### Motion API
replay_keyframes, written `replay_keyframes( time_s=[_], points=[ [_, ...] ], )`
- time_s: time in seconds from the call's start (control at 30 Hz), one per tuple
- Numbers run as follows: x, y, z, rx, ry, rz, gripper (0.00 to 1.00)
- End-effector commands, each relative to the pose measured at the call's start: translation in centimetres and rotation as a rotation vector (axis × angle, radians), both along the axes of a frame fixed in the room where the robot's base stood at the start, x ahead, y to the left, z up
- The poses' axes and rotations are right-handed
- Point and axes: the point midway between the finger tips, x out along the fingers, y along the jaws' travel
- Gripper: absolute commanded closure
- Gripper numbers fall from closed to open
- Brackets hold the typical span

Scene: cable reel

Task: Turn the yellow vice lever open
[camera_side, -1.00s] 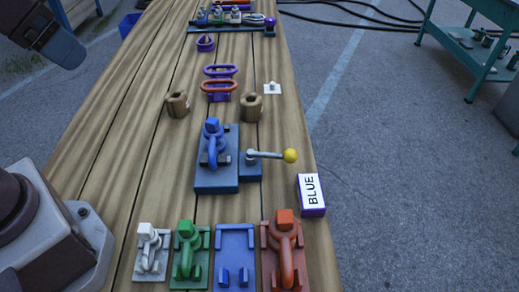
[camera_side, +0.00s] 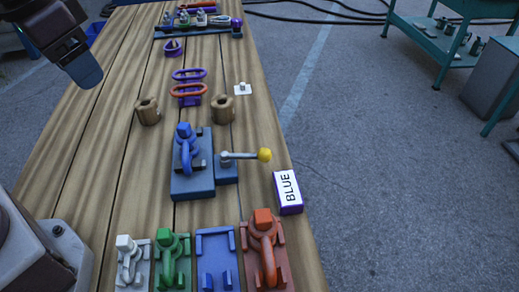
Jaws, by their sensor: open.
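The vice lever (camera_side: 245,156) is a grey rod with a yellow ball (camera_side: 265,155) at its right end. It points right from the blue vice (camera_side: 193,188), roughly level in the picture. A blue hook-shaped piece (camera_side: 188,150) with a square top stands in the vice between dark jaws. My gripper (camera_side: 85,68) is at the upper left, above the table's left side, well apart from the vice and lever. Its fingertips are seen from the side as one blue shape, and nothing shows held in it.
A box marked BLUE (camera_side: 288,192) stands at the table's right edge. White, green (camera_side: 173,262), blue and red (camera_side: 265,255) fixtures line the front. Two brown blocks (camera_side: 223,109) and oval rings (camera_side: 189,90) stand behind the vice. A rack (camera_side: 198,32) is at the far end.

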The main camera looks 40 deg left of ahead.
Motion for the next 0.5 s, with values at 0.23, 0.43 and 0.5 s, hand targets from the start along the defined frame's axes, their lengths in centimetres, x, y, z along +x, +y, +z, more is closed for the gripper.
replay_keyframes(
  time_s=[0.23, 0.43, 0.5],
  points=[
    [8.0, -3.9, -3.8, -0.008, 0.158, -0.103, 0.34],
    [13.9, -7.7, -8.8, -0.042, 0.257, -0.183, 0.34],
    [15.8, -9.2, -10.9, -0.059, 0.286, -0.207, 0.34]
  ],
)
